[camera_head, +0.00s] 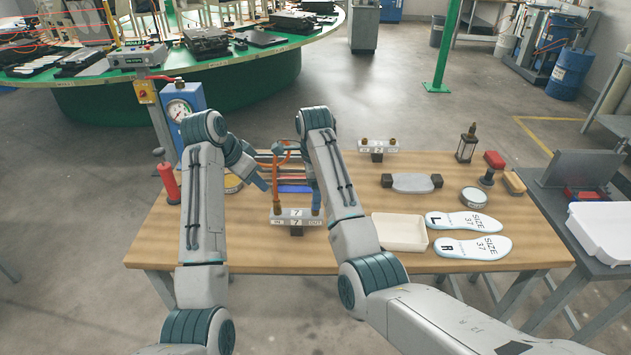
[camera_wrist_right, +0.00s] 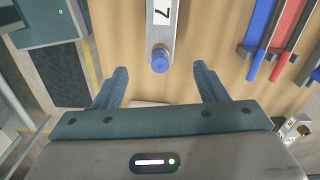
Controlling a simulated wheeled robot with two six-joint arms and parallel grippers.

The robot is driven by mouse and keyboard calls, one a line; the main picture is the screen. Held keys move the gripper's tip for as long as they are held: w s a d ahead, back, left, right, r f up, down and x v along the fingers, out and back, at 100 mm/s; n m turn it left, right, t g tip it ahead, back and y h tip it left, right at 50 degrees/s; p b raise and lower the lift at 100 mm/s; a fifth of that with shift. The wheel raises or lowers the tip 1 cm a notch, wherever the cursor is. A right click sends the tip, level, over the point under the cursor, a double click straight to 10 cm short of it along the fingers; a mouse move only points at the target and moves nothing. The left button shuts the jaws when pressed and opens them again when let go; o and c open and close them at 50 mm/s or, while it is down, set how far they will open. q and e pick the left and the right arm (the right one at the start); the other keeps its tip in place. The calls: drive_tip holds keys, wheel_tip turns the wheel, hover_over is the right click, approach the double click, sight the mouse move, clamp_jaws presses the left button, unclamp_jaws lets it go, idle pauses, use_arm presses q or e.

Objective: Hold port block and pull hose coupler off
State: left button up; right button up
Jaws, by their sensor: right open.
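The pale port block (camera_head: 297,222), marked 7, sits near the front of the wooden table. An orange hose (camera_head: 275,170) stands at its left end and arcs up between my arms; its coupler is small and I cannot make out the joint. A blue piece stands at the block's right end. My left gripper (camera_head: 262,182) is beside the hose; its jaw opening is unclear. My right gripper (camera_head: 312,195) is above the block's right end. In the right wrist view its fingers are open, with the block (camera_wrist_right: 160,20) and blue piece (camera_wrist_right: 160,62) ahead, untouched.
A similar block (camera_head: 377,148) stands at the back. A white tray (camera_head: 399,232) and two insoles (camera_head: 473,247) lie right of my right arm. A red bottle (camera_head: 168,182) stands at the left edge. Coloured strips (camera_head: 295,188) lie behind the port block.

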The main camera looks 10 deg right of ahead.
sight(297, 219)
wheel_tip(297, 219, down, 8)
idle(0.4)
drive_tip(key=c, duration=1.4)
